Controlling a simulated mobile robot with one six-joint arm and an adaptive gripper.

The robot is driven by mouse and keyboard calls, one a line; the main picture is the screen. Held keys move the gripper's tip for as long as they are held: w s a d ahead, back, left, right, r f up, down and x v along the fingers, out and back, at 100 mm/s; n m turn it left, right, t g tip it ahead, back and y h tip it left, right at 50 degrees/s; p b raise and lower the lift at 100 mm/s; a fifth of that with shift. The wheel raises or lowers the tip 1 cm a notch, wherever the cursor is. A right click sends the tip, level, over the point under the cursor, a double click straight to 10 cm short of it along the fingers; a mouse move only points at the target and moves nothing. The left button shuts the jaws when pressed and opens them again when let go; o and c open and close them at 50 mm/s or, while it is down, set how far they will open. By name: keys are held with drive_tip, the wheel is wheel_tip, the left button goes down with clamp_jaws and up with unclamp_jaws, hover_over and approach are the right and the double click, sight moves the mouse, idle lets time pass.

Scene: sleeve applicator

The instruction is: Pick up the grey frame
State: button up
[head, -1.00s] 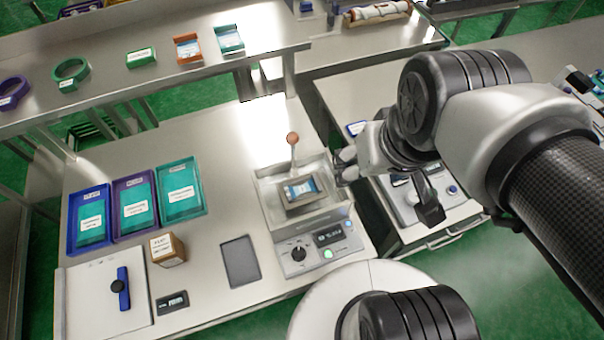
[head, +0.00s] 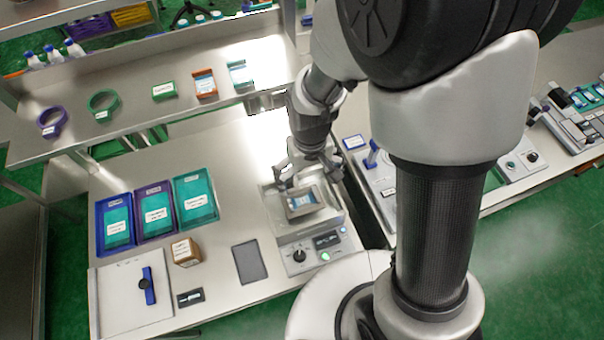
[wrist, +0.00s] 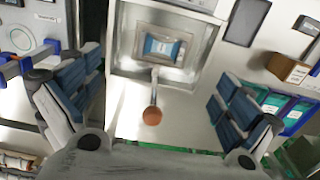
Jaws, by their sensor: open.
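The grey frame (head: 303,202) sits in the well of the sleeve applicator (head: 328,228) on the bench, with a blue and white labelled piece inside its opening. In the wrist view the grey frame (wrist: 164,47) lies at the top centre, inside the pale walled well. My gripper (head: 308,170) is just behind and above the frame in the head view, apart from it as far as I can tell. In the wrist view my gripper (wrist: 158,105) has its blue-padded fingers spread wide with nothing between them. The applicator's lever with a brown ball knob (wrist: 152,115) shows between the fingers.
Teal and purple trays (head: 156,211) stand left on the bench. A cardboard box (head: 185,251), a dark flat pad (head: 249,262) and a white board (head: 130,300) lie nearer. A raised shelf (head: 140,112) with coloured frames runs behind. Another bench with devices is at right.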

drive_tip(key=b, duration=0.1)
hover_over(304, 204)
drive_tip(key=f, duration=0.6)
drive_tip(key=d+f, duration=0.1)
drive_tip(key=f, duration=0.2)
drive_tip(key=shift+s, duration=0.15)
drive_tip(key=shift+a+f, duration=0.2)
drive_tip(key=shift+f, duration=1.15)
drive_tip(key=shift+a+f, duration=0.2)
drive_tip(key=shift+f, duration=1.15)
drive_tip(key=shift+c, duration=0.2)
drive_tip(key=c, duration=1.1)
drive_tip(key=shift+r, duration=0.1)
drive_tip(key=shift+c, duration=0.2)
wheel_tip(304, 204, up, 20)
drive_tip(key=p, duration=0.2)
